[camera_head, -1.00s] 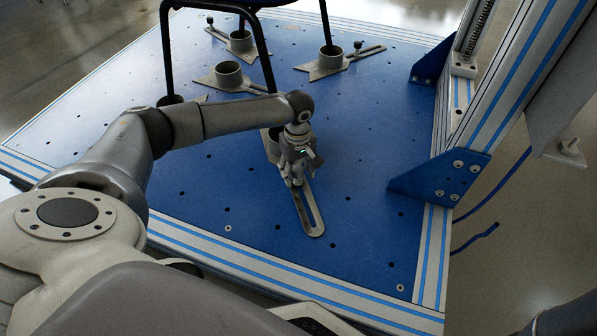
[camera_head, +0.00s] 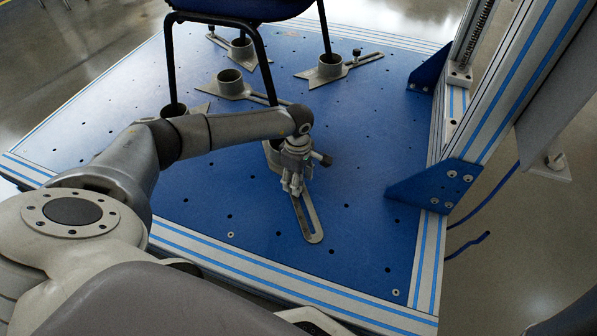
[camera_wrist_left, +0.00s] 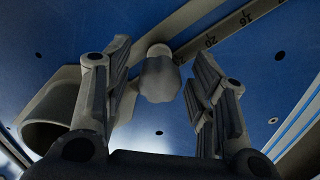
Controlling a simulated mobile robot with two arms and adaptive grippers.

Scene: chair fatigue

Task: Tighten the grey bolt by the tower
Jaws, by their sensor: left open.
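The grey bolt (camera_wrist_left: 159,78) shows in the left wrist view as a rounded knob standing by a slotted clamp plate with a printed scale. My left gripper (camera_wrist_left: 160,60) is open, with one finger on each side of the bolt and gaps between. In the head view my left gripper (camera_head: 293,186) points down over the slotted clamp plate (camera_head: 305,218), and it hides the bolt there. The tower (camera_head: 512,75) rises at the right on a blue corner bracket (camera_head: 436,187). My right gripper is not in view.
A chair (camera_head: 262,50) stands on the blue platform (camera_head: 365,225), its legs near round cups. Other slotted clamps with cups (camera_head: 230,82) (camera_head: 331,65) lie farther back. The platform between my left gripper and the tower bracket is clear.

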